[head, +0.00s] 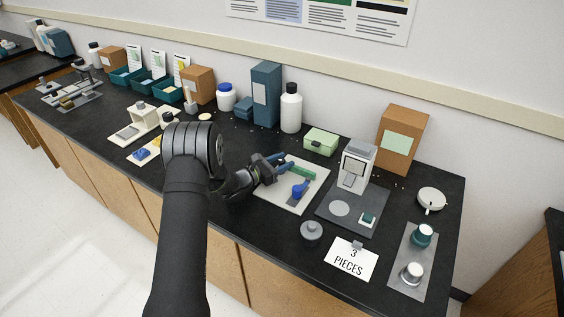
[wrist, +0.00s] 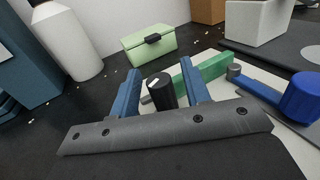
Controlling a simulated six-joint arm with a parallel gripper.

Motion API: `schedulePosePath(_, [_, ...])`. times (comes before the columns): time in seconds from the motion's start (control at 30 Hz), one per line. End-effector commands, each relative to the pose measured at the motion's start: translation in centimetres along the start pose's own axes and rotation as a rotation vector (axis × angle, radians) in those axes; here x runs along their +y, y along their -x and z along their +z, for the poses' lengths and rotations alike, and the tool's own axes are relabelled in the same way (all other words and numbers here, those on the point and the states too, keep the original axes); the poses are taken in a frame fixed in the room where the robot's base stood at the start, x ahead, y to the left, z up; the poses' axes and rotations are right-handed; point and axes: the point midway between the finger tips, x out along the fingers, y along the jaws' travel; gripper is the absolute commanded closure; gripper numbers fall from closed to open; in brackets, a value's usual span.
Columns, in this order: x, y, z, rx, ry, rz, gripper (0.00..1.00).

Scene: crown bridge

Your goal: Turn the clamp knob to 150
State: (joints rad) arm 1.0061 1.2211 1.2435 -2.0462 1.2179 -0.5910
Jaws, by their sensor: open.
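A black knob (wrist: 162,91) with a white mark on its top shows in the wrist view, between the two blue fingers of my gripper (wrist: 165,85). The fingers are open, one on each side of it, and I see no contact. A green bar (wrist: 205,69) runs from beside the knob to the upper right. A blue round-headed part (wrist: 300,97) with an arm lies to the right. In the head view my gripper (head: 279,162) is over the back left of a white board (head: 293,206), with the green bar (head: 303,172) and blue part (head: 300,189). The knob is hard to make out there.
A light green box (head: 321,141) and a white bottle (head: 291,108) stand behind the board. A white machine (head: 358,163) on a grey plate (head: 362,217) stands right of it. A grey round lidded piece (head: 312,231) and a "3 PIECES" card (head: 351,266) lie in front.

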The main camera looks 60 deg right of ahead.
Motion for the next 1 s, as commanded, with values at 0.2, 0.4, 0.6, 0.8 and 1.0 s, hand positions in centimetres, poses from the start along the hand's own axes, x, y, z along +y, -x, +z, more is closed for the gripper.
schedulePosePath(0.2, [0.01,0.03,0.01,0.0,0.0,0.0,0.73])
schedulePosePath(0.4, [0.01,0.05,0.02,0.0,0.0,0.0,1.0])
schedulePosePath(0.6, [0.04,0.07,0.02,-0.001,-0.001,-0.018,1.0])
schedulePosePath(0.8, [0.14,0.11,0.03,-0.002,-0.002,-0.095,1.0])
schedulePosePath(1.0, [0.16,0.1,-0.06,0.0,-0.003,-0.245,1.0])
